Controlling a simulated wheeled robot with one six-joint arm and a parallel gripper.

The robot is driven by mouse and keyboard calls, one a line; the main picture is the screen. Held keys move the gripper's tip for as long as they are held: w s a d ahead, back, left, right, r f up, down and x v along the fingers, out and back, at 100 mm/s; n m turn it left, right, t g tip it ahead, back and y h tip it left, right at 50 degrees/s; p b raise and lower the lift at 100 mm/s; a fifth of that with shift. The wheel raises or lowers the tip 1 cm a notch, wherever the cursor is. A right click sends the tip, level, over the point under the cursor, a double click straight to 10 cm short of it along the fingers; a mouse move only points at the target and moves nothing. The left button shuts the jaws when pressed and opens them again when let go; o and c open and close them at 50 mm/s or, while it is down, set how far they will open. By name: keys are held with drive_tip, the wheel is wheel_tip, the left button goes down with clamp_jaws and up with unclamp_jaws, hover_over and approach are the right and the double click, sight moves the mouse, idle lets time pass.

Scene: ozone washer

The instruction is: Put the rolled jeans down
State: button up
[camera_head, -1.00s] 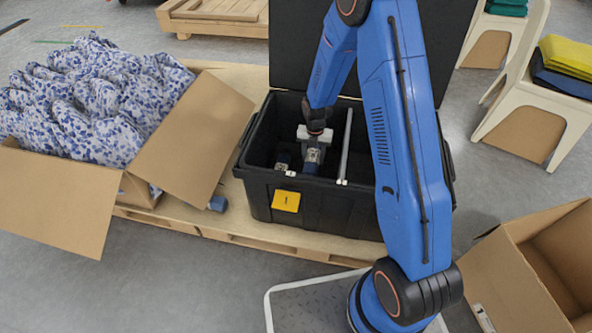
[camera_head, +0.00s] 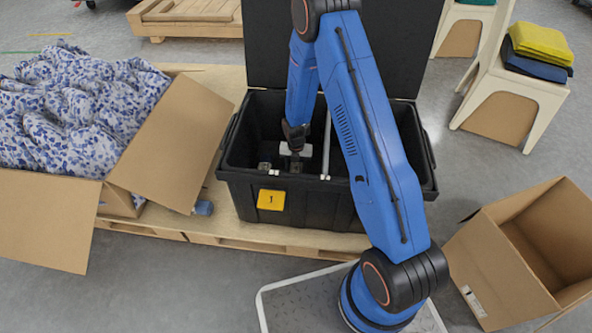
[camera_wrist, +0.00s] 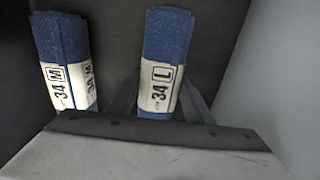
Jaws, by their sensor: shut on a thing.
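My gripper (camera_head: 295,158) is down inside the left compartment of the black tote (camera_head: 245,190), left of the pale divider (camera_head: 327,140). It is shut on a rolled pair of blue jeans (camera_wrist: 167,45) with a white band reading 34 L. The band sits between the fingers in the wrist view. A second blue roll (camera_wrist: 62,42), banded 34 M, stands to its left, apart from it; its top shows in the head view (camera_head: 264,166). The lower end of the held roll is hidden, so I cannot tell whether it touches the floor.
The tote has a yellow label 1 (camera_head: 271,200) and a raised lid behind. It stands on a wooden pallet (camera_head: 215,228). An open carton of patterned cloth (camera_head: 70,110) is at left, an empty carton (camera_head: 520,260) at right. A small blue item (camera_head: 203,207) lies beside the left carton.

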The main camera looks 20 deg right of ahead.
drive_tip(key=o, duration=1.3)
wheel_tip(320, 180, up, 12)
drive_tip(key=r, duration=0.1)
wheel_tip(320, 180, up, 14)
drive_tip(key=m+t, duration=0.1)
drive_tip(key=m, duration=0.6)
hover_over(296, 168)
drive_tip(key=s+d, duration=0.2)
drive_tip(key=s, duration=0.2)
drive_tip(key=s+d+r+m+t, duration=0.1)
drive_tip(key=s+r+m, duration=0.3)
drive_tip(key=r, duration=0.2)
drive_tip(key=s+d+r+m, duration=0.1)
drive_tip(key=s+r+m, duration=0.2)
drive_tip(key=s+r, duration=0.3)
drive_tip(key=shift+s+d+r+m+t, duration=0.5)
drive_tip(key=shift+s+r+m, duration=1.6)
drive_tip(key=shift+s+m, duration=1.35)
drive_tip(key=shift+s+d+r+m+t, duration=0.5)
drive_tip(key=shift+s+r+m, duration=1.75)
drive_tip(key=shift+s, duration=2.3)
drive_tip(key=shift+s+d+r+m+t, duration=0.45)
drive_tip(key=shift+s+r+m, duration=1.5)
drive_tip(key=shift+s+m, duration=1.55)
